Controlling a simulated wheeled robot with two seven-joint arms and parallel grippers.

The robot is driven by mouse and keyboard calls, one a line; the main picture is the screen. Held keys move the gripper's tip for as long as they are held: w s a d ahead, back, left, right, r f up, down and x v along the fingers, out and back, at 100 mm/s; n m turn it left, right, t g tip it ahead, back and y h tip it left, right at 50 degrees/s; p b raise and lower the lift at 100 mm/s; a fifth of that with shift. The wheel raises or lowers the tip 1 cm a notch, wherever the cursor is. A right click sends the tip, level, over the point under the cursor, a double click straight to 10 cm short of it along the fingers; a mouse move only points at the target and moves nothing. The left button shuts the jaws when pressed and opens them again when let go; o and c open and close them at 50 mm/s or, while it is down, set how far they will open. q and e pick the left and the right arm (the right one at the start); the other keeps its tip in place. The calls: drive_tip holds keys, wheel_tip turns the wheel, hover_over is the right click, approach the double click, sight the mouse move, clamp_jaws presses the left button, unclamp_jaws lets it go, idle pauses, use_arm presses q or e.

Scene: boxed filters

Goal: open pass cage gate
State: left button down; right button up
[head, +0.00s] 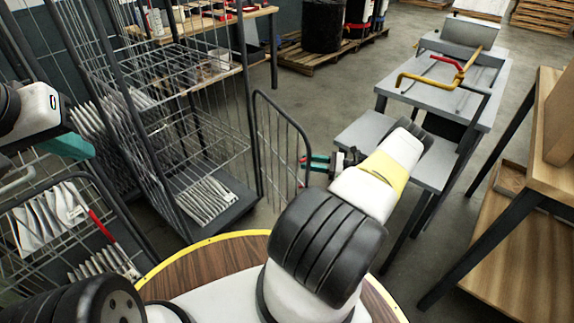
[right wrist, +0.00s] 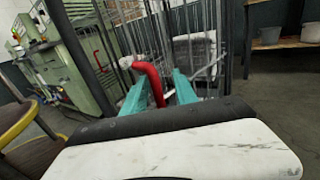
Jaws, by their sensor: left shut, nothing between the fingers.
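The wire cage (head: 180,120) stands left of centre in the head view. Its low gate (head: 280,150), a barred panel with a rounded frame, stands out to the right from the cage's corner post. My right gripper (head: 316,162) is at the gate's free edge. In the right wrist view a red handle (right wrist: 151,82) lies between its teal fingers (right wrist: 160,90), nearer the left finger, with a gap to the right one. My left gripper (head: 68,146) is shut and empty at the left, above another wire basket, partly hidden by its own wrist.
The wire basket (head: 30,180) at the left holds white pleated filters and has a red bar (head: 102,226). A grey metal bench (head: 450,90) with yellow and red handles stands right of my arm. A wooden table (head: 552,120) is at the far right. Floor behind the gate is clear.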

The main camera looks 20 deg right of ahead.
drive_tip(key=s+a+r, duration=0.1)
drive_tip(key=s+a, duration=0.8)
drive_tip(key=s, duration=0.4)
drive_tip(key=shift+a+r, duration=0.15)
drive_tip(key=shift+r, duration=0.05)
